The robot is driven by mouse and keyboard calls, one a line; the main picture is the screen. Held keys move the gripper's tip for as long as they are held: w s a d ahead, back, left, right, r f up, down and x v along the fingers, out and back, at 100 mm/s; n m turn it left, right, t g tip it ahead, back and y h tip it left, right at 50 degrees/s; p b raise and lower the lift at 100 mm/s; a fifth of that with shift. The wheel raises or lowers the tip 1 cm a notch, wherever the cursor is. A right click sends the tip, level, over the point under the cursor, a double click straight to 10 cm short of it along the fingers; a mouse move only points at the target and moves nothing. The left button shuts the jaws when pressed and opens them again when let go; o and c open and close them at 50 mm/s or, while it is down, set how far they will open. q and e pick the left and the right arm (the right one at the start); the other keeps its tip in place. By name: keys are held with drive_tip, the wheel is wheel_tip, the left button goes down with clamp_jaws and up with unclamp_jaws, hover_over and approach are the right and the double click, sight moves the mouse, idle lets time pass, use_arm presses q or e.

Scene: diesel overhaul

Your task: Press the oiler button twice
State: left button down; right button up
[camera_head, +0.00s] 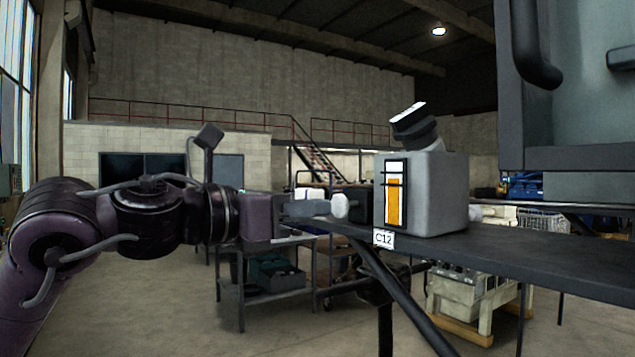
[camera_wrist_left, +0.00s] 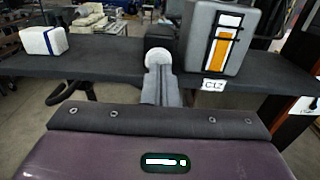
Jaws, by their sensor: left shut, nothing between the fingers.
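The oiler is a grey box (camera_head: 440,190) with a tilted dark cap on top and an orange level window on its front. It stands on a dark shelf above a C12 label (camera_head: 384,239). Its round white button (camera_head: 339,205) sticks out from the box's left side. In the left wrist view the oiler (camera_wrist_left: 203,45) is at upper right and the button (camera_wrist_left: 158,58) is straight ahead. My left gripper (camera_head: 325,207) is shut and empty, its tips pointing at the button. The tips are at or very close to the button; I cannot tell whether they touch. My right gripper is not in view.
The dark shelf (camera_head: 540,262) runs right from under the oiler. A white box with a blue band (camera_wrist_left: 43,40) stands on it at the left in the wrist view. A large grey cabinet (camera_head: 580,120) hangs at upper right. A cart (camera_head: 275,270) stands lower behind.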

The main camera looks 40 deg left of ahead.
use_arm(q)
drive_tip(key=shift+x, duration=0.75)
drive_tip(key=shift+p, duration=0.35)
